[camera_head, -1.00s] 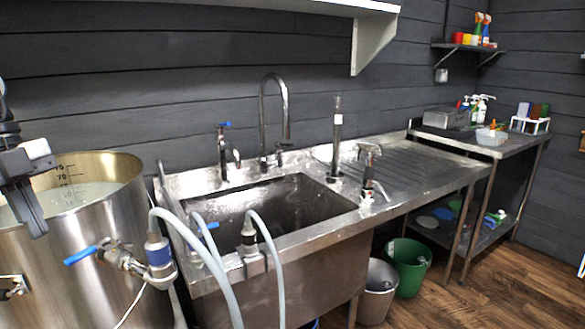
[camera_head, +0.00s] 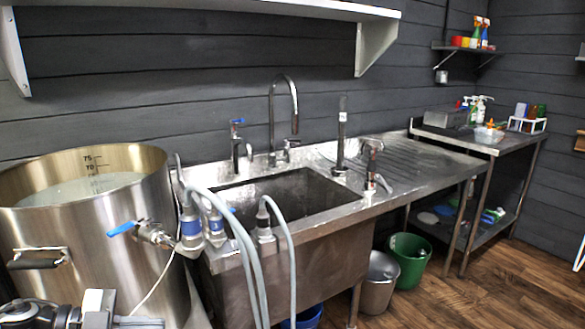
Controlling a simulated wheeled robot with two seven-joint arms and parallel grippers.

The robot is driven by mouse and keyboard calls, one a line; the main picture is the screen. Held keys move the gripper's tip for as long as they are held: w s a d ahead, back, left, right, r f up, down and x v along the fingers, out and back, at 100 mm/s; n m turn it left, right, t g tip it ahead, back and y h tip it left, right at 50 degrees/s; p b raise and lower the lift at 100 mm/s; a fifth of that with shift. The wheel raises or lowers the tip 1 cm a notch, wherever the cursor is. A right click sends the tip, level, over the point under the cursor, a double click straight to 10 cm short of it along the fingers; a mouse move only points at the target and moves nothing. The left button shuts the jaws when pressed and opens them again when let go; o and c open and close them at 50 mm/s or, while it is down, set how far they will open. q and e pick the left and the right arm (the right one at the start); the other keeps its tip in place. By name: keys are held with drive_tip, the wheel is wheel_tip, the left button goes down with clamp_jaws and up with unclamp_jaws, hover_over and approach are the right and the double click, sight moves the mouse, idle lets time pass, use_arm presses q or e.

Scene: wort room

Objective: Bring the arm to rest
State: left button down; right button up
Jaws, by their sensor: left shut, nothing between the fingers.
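My left gripper (camera_head: 138,321) is at the bottom left edge of the head view, low in front of the big steel kettle. It is shut and empty; part of it and of its arm is cut off by the frame edge. My right gripper is not in view. The kettle (camera_head: 95,235) stands at the left, open at the top, with pale liquid inside and a blue-handled valve (camera_head: 123,228) on its side.
A steel sink (camera_head: 285,240) with taps and grey hoses (camera_head: 262,285) stands right of the kettle. A green bucket (camera_head: 409,262) and a grey bucket (camera_head: 378,285) are under the drainboard. A side table (camera_head: 480,145) stands farther right. The wood floor (camera_head: 500,290) at the right is clear.

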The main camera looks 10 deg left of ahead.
use_arm(q)
drive_tip(key=s+d+f+n+t+y, duration=0.1)
drive_tip(key=s+d+f+n+y, duration=0.3)
drive_tip(key=d+f+n, duration=0.3)
drive_tip(key=s+d+f+n+t+y, duration=0.1)
drive_tip(key=s+d+f+n+y, duration=0.3)
drive_tip(key=s+d+f+n, duration=0.2)
drive_tip(key=d+f+n, duration=0.2)
drive_tip(key=d+f, duration=0.2)
drive_tip(key=d, duration=0.2)
drive_tip(key=shift+s+y, duration=0.3)
drive_tip(key=shift+s, duration=0.05)
